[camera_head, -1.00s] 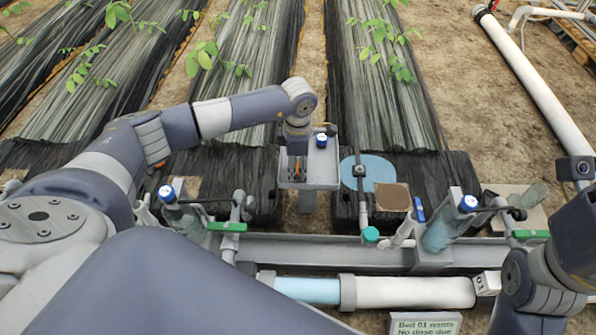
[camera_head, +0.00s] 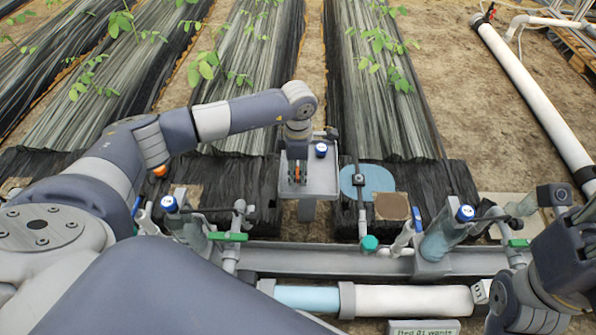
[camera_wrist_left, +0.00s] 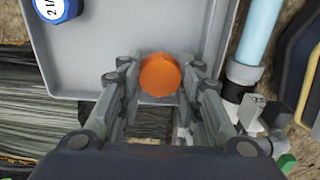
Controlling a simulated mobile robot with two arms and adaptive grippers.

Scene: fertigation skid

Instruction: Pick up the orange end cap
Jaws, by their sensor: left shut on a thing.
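The orange end cap (camera_wrist_left: 160,75) sits between the fingers of my left gripper (camera_wrist_left: 160,88) in the left wrist view. My left gripper is shut on it. In the head view this gripper (camera_head: 297,178) points down over the left part of a grey tray (camera_head: 322,180), and a sliver of orange shows between its fingers. The fingers hide the sides of the cap. I cannot tell whether the cap touches the tray floor. My right arm shows at the right edge of the head view, but I see no right fingertips.
A blue-capped bottle (camera_head: 321,150) stands in the tray and shows in the left wrist view (camera_wrist_left: 57,8). A blue disc (camera_head: 375,179) and brown square (camera_head: 391,206) lie to the right. A grey rail (camera_head: 320,258) with blue-capped bottles runs in front.

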